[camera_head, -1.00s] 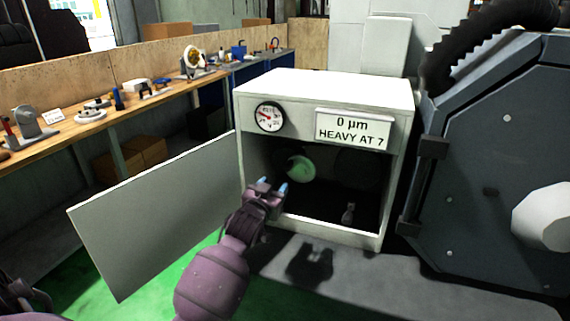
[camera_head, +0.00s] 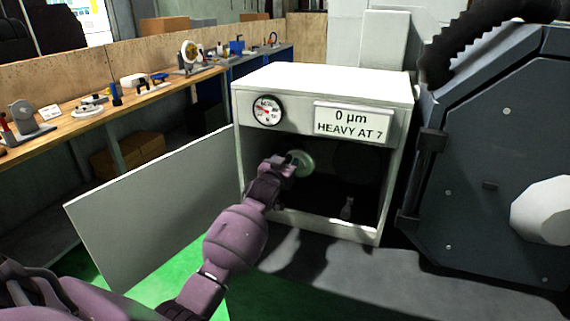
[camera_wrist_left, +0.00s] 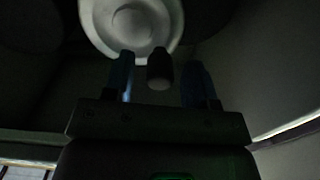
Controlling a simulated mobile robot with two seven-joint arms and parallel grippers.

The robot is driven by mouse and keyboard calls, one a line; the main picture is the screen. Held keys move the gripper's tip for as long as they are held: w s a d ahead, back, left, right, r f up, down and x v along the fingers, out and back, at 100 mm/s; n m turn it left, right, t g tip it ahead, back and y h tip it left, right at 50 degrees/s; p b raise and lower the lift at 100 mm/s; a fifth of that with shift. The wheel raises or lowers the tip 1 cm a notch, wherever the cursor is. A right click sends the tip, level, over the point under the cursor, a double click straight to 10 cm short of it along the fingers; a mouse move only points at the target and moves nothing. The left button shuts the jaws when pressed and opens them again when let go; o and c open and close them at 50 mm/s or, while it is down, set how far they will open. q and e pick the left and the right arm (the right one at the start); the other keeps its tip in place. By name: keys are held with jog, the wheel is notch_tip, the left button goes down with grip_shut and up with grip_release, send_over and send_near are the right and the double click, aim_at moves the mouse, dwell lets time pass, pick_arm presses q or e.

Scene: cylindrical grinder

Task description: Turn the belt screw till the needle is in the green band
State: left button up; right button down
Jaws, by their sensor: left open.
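The white cabinet (camera_head: 325,82) stands with its door open. The round dial (camera_head: 267,110) on its front has a red needle toward the upper left; the green band is too small to make out. My left gripper (camera_head: 284,164) is inside the opening, in front of a pale round wheel (camera_head: 303,163). In the left wrist view, its two bluish fingers (camera_wrist_left: 159,75) are apart, with the wheel (camera_wrist_left: 133,22) just beyond. A short dark peg (camera_wrist_left: 159,70), possibly the belt screw, shows between the fingers; I cannot tell whether they touch it. My right gripper is out of view.
The open door (camera_head: 155,210) stands to the left of my arm. A sign (camera_head: 352,122) reads "0 µm HEAVY AT 7". A small grey object (camera_head: 347,208) stands inside the dark cabinet. A large grey machine (camera_head: 495,150) is close on the right; a workbench (camera_head: 120,112) is at left.

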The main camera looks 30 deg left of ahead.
pick_arm(q)
jog(key=shift+c, duration=0.3)
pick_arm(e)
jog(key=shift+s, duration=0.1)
pick_arm(q)
jog(key=c, duration=0.9)
jog(key=shift+o, duration=0.2)
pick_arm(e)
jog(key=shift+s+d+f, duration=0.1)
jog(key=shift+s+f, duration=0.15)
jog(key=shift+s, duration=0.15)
pick_arm(q)
jog(key=shift+r, duration=0.1)
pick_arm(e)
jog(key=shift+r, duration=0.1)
